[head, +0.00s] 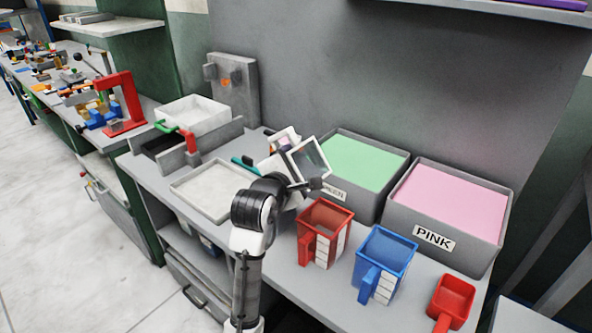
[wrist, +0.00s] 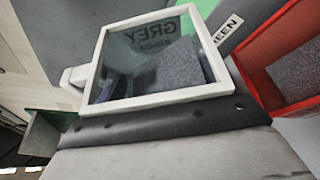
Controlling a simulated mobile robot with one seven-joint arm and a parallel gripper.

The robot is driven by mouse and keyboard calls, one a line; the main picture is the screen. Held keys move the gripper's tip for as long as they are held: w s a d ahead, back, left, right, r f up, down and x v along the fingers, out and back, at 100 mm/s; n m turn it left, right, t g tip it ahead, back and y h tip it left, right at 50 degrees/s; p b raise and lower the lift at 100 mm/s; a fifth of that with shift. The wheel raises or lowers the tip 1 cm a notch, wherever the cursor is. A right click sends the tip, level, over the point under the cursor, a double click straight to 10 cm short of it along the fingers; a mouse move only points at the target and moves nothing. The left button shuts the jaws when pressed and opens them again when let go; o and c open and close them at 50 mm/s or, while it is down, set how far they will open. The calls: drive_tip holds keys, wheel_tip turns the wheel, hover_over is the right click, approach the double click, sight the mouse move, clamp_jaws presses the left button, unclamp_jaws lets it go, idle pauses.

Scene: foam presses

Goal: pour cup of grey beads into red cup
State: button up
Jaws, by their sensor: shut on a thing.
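My gripper (head: 283,172) is shut on a clear, white-rimmed cup (head: 309,160), tilted, above the bench behind and left of the red cup (head: 325,216). In the wrist view the held cup (wrist: 155,97) has its open mouth facing the camera, mirrored GREY lettering and a mass of grey beads (wrist: 182,68) against one side. The red cup (wrist: 262,82) is at the right edge there, with a grainy grey surface inside it. In the head view it stands upright on the bench. My fingertips are mostly hidden by the cup and wrist.
A blue cup (head: 384,252) and a red scoop (head: 452,297) stand right of the red cup. Behind are a bin of green (head: 345,195) and a bin marked PINK (head: 470,250). A pale shallow tray (head: 178,190) lies left of my arm.

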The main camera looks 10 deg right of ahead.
drive_tip(key=shift+s+f+m+t+b, duration=0.1)
drive_tip(key=shift+f+m+t+b, duration=0.3)
drive_tip(key=shift+b, duration=1.3)
drive_tip(key=shift+s+r+m+t+b, duration=0.15)
drive_tip(key=shift+m+b, duration=0.45)
drive_tip(key=shift+b, duration=1.1)
drive_tip(key=shift+s+d+f+m+t+b, duration=0.15)
drive_tip(key=shift+f+m+t+b, duration=0.35)
drive_tip(key=shift+m+b, duration=0.6)
drive_tip(key=shift+r, duration=0.1)
